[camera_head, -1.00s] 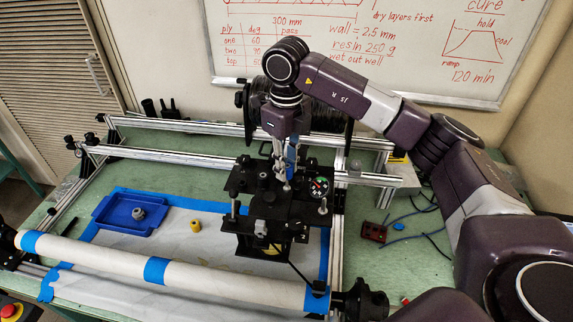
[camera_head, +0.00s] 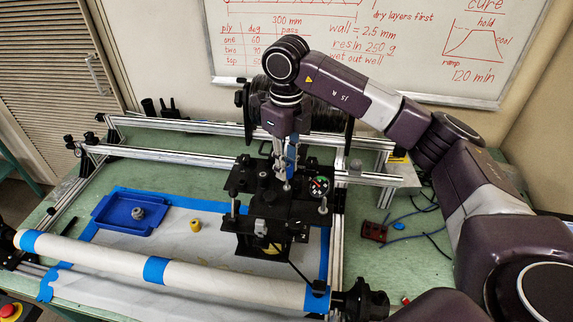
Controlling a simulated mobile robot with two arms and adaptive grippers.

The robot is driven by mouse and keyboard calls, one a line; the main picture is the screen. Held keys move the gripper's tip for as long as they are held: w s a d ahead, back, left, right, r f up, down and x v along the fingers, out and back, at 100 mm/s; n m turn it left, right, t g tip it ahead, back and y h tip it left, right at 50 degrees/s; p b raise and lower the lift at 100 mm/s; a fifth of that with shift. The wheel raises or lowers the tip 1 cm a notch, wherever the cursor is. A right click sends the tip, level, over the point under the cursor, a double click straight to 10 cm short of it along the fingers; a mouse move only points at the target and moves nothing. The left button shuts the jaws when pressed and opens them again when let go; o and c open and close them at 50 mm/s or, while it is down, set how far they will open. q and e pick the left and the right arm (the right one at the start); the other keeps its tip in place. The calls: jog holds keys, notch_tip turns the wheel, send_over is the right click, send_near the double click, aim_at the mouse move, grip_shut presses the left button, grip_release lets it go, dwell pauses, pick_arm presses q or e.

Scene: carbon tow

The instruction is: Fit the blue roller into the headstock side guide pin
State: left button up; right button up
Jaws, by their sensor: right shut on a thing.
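My right gripper (camera_head: 285,183) points down over the black carriage plate (camera_head: 262,204). It is shut on the blue roller (camera_head: 292,158), of which a narrow blue part shows between and beside the fingers. The fingertips are close above the plate; whether the roller touches a pin is too small to tell. Upright metal pins stand at the carriage's left (camera_head: 235,209) and right (camera_head: 323,206). The right one is on the same side as the black chuck (camera_head: 362,301). I cannot tell which pin the roller is over. My left gripper is out of view.
A blue tray (camera_head: 108,222) holds a grey roller (camera_head: 138,213). A yellow roller (camera_head: 195,225) stands on the white sheet. A long white tube (camera_head: 110,262) with blue tape crosses the front. A black spool (camera_head: 325,112) stands behind my right gripper. Metal rails span the table.

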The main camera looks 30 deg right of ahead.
jog(key=shift+f+b, duration=0.9)
jog(key=shift+f, duration=0.2)
dwell(0.5)
jog(key=shift+r, duration=0.2)
jog(key=shift+r+p, duration=0.45)
jog(key=shift+r, duration=0.1)
dwell(1.5)
jog(key=shift+f+b, duration=0.75)
jog(key=o, duration=1)
jog(key=shift+o, duration=0.2)
